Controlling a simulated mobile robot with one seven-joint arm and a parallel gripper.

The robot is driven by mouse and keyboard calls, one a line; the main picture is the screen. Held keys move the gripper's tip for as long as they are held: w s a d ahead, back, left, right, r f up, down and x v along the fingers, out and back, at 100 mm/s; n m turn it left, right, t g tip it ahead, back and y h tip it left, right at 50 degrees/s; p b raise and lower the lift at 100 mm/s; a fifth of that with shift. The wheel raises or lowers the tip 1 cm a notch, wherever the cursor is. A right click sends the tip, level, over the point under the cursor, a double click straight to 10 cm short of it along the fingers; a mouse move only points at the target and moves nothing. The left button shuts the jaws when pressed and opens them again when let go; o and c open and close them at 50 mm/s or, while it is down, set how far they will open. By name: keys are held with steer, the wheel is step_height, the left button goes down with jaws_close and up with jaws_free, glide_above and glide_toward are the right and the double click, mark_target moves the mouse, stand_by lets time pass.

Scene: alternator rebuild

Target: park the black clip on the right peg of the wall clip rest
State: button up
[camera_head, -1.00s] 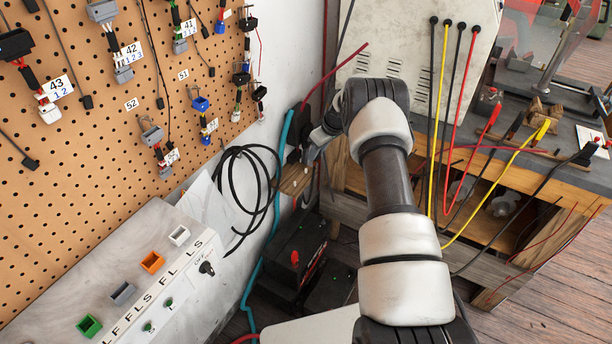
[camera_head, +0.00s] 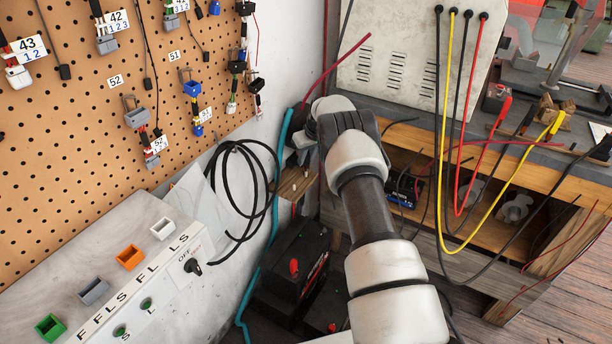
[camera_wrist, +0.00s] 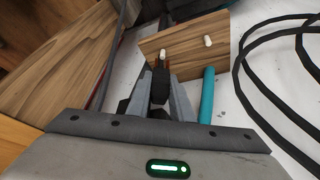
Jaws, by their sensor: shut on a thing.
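The wall clip rest (camera_wrist: 185,68) is a wooden board with two pale pegs, seen ahead of my gripper in the wrist view. Its left peg (camera_wrist: 164,54) is just beyond the clip's tip, and its right peg (camera_wrist: 208,41) is farther right and clear. My gripper (camera_wrist: 160,84) is shut on the black clip (camera_wrist: 159,87), whose reddish-brown tip points toward the board. I cannot tell whether the clip touches the board. In the head view, the rest (camera_head: 297,183) shows at the wall beside my arm. My arm hides the gripper's fingers and the clip there.
A teal hose (camera_wrist: 208,95) runs beside the board, and black cable loops (camera_head: 238,190) hang left of it. A black battery (camera_head: 287,265) sits below. The pegboard (camera_head: 60,160) is left; a workbench (camera_head: 480,150) with hanging leads is right.

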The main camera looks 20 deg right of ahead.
steer(key=shift+f, duration=0.1)
steer(key=shift+f+b, duration=0.45)
steer(key=shift+f, duration=0.65)
steer(key=o, duration=0.8)
steer(key=shift+o, duration=0.2)
steer(key=shift+r, duration=0.1)
step_height(320, 180, up, 8)
steer(key=p, duration=0.3)
steer(key=shift+r, duration=0.15)
